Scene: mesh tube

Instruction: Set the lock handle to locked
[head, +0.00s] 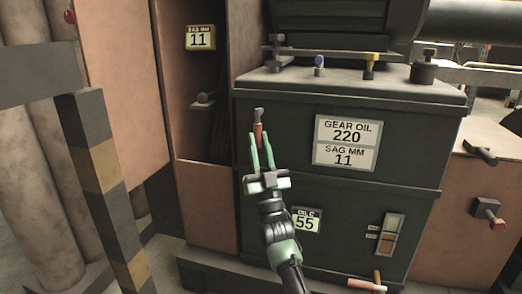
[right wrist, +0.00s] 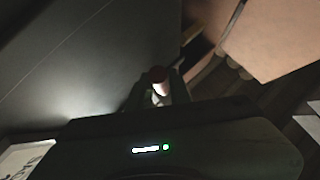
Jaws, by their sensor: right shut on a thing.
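A small handle with a red grip and a grey upper end (head: 258,127) shows at the left front edge of the dark green machine cabinet; I take it for the lock handle. My right gripper (head: 259,142) reaches up from below and is shut on its red grip. In the right wrist view the reddish, pale-ended grip (right wrist: 159,80) sits between the dark fingers. The fingers hide part of it, and I cannot tell its lock position. My left gripper is not in view.
The cabinet (head: 270,105) carries a label plate (head: 346,143). An open bay (head: 203,70) with a lever (head: 204,100) is to its left. A striped post (head: 103,185) stands at left.

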